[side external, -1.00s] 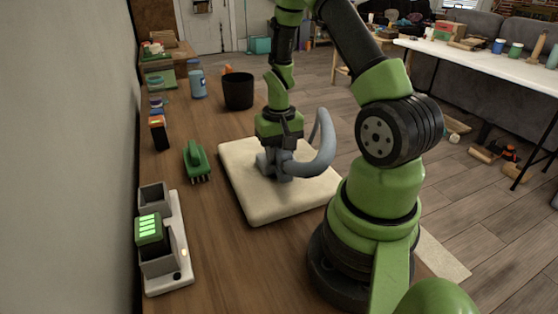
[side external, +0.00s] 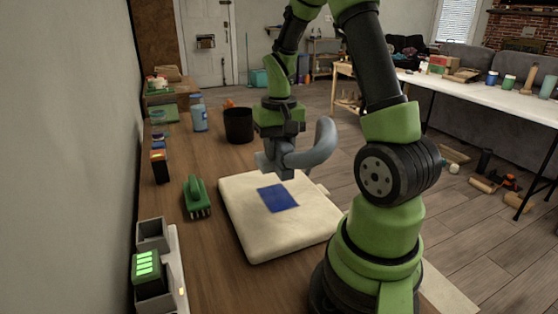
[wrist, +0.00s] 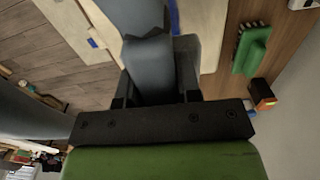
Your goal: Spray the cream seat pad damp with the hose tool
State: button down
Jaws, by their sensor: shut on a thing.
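The cream seat pad (side external: 250,225) lies flat on the wooden bench top, and part of it shows in the wrist view (wrist: 208,30). A dark blue square patch (side external: 278,198) is on top of the pad near its middle. My gripper (side external: 279,143) is shut on the grey hose tool (side external: 313,155), which has a thick curved hose bending to the right. The tool is above the pad's far part, apparently clear of it. In the wrist view the tool (wrist: 148,70) sits between the fingers and hides much of the pad and blue patch.
A green brush (side external: 196,198) lies left of the pad. A grey charger (side external: 152,235) with a lit green battery (side external: 146,266) is at the near left. A black cup (side external: 239,125) and blue bottle (side external: 199,117) stand beyond the pad, near the wall.

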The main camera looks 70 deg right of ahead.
aim_at(279, 138)
jog(key=c, duration=1.4)
grip_release()
jog(key=shift+c, duration=1.2)
jog(key=shift+r, duration=4.55)
